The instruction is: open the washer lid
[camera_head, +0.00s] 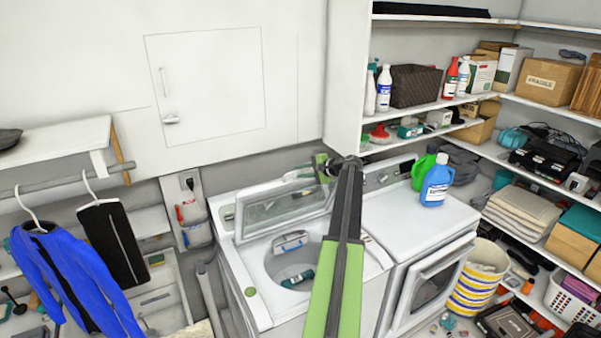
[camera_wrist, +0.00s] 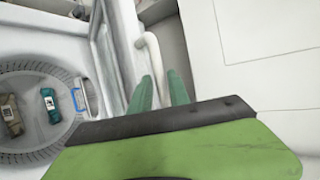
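The white washer (camera_head: 255,285) stands front centre, its round drum opening showing. Its lid (camera_head: 283,210), a white frame with a glass panel, is raised and leans back towards the wall. In the wrist view the lid (camera_wrist: 108,55) rises beside the drum (camera_wrist: 65,140). My gripper (camera_head: 300,174) is at the lid's upper back edge, partly hidden by my arm. In the wrist view my gripper (camera_wrist: 162,90) has two green fingers with a gap between them. A white curved bar (camera_wrist: 152,55) reaches down to this gap; I cannot tell whether they touch.
A white dryer (camera_head: 415,225) stands to the right, with green (camera_head: 423,167) and blue (camera_head: 437,180) bottles on top. Shelves on the right are crowded. A blue jacket (camera_head: 70,280) hangs at left. Several small items lie in the drum.

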